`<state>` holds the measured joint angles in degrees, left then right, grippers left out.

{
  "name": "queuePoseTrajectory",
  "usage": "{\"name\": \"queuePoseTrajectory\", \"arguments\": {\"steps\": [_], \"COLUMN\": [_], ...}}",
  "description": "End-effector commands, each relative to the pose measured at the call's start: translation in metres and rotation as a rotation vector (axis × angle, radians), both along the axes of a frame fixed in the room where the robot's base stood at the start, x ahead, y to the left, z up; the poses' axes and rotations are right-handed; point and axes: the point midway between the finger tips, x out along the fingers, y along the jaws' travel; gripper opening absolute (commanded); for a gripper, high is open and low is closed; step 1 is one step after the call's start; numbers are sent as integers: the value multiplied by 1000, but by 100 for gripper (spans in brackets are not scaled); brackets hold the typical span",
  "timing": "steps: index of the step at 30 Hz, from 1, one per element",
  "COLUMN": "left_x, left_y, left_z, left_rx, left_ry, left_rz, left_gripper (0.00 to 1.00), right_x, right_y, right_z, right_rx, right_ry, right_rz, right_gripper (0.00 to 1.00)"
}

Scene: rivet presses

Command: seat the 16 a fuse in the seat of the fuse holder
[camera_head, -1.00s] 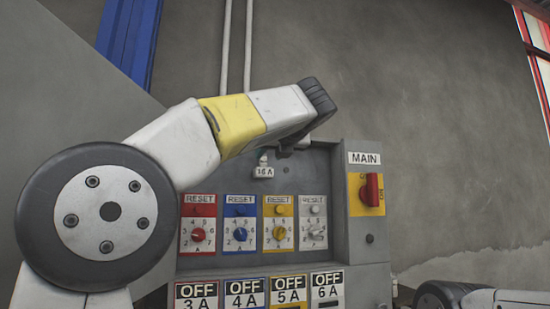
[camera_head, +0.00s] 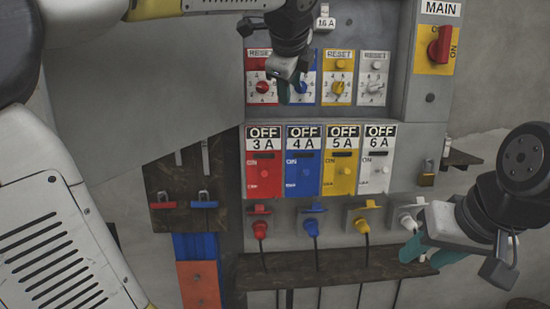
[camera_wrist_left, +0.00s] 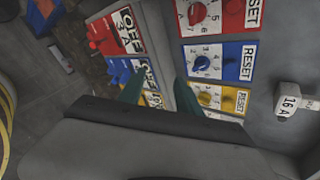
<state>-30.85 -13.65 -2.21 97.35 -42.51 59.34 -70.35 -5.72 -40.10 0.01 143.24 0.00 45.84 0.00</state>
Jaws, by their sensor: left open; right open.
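The 16 A fuse (camera_head: 325,20) is a small white block labelled "16 A" at the top of the grey cabinet. It also shows at the right of the left wrist view (camera_wrist_left: 289,102), against the grey panel. I cannot tell how deep it sits, and I cannot make out the holder's seat. My left gripper (camera_head: 292,88) is open and empty, below and left of the fuse, in front of the red and blue dials. Its teal fingers also show in the left wrist view (camera_wrist_left: 160,92). My right gripper (camera_head: 428,254) is open at the lower right, near the white plug.
Red, blue, yellow and white dials and OFF switches (camera_head: 304,175) fill the panel. Coloured plugs (camera_head: 310,226) with hanging cables stand above a dark shelf (camera_head: 335,272). The red MAIN knob (camera_head: 440,46) is at upper right. A dark rack (camera_head: 188,215) is at left.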

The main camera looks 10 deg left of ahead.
Motion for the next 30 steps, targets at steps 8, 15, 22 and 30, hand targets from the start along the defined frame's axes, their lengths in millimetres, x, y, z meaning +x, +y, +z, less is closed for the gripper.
{"name": "queuePoseTrajectory", "arguments": {"steps": [8, 15, 22, 30], "left_x": [-135, -191, -196, -195], "left_y": [27, 15, 13, 13], "left_z": [-182, -251, -256, -256], "left_rx": [-993, -1395, -1435, -1432], "left_ry": [223, 289, 297, 296], "left_rz": [775, 1224, 1272, 1269], "left_gripper": [41, 41, 41, 41], "right_x": [0, 0, 0, 0], "right_y": [0, 0, 0, 0], "right_z": [0, 0, 0, 0], "right_rx": [0, 0, 0, 0], "right_ry": [0, 0, 0, 0], "right_rz": [0, 0, 0, 0], "right_gripper": [41, 41, 41, 41]}}
